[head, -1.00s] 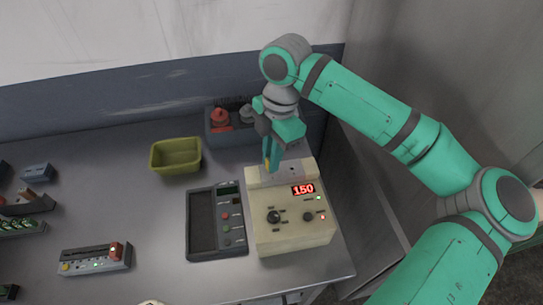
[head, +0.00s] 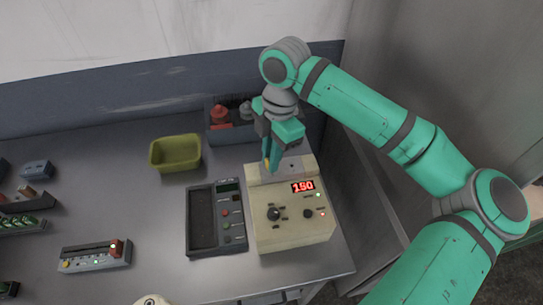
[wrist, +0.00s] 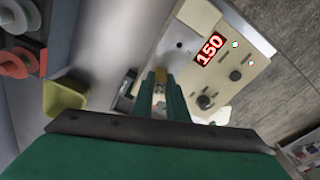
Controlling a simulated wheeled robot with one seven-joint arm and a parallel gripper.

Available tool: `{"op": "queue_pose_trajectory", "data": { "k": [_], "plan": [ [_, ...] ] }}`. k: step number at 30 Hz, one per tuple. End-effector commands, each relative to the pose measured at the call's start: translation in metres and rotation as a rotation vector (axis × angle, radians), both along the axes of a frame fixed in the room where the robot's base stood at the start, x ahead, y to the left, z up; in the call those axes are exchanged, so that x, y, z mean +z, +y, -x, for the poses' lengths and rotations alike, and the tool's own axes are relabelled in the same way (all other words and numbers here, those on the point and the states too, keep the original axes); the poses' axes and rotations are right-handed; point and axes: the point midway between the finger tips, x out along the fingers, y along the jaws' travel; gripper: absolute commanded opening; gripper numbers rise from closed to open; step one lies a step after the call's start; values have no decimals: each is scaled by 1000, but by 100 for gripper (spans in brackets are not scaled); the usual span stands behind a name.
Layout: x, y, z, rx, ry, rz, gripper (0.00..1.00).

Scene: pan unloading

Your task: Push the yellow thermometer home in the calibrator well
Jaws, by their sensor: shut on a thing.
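The calibrator (head: 293,233) is a cream box with a red 150 display, knobs and a grey metal top plate at its back. My gripper (head: 269,167) points down over the left part of that plate. It is shut on the yellow thermometer (wrist: 160,74), of which only a small yellow part shows between the fingers in the wrist view. The thermometer's lower end is hidden, so I cannot tell how deep it sits or whether it is in a well. A dark round hole (wrist: 179,45) in the plate is open, apart from the thermometer.
A black-and-grey meter with a tray (head: 216,219) lies close left of the calibrator. A yellow-green bin (head: 176,154) stands behind it. A dark holder with red and grey spools (head: 222,128) is at the back. Small devices (head: 95,257) lie on the left.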

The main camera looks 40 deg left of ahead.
Motion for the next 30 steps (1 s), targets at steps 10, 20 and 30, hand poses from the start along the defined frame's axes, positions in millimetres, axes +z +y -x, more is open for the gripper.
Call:
{"op": "queue_pose_trajectory", "data": {
  "k": [10,20,30],
  "plan": [
    [-2,-1,0,-2,0,0,32],
    [-1,-2,-1,-4,0,0,35],
    [45,-2,-6,-2,-1,-2,35]
  ]
}}
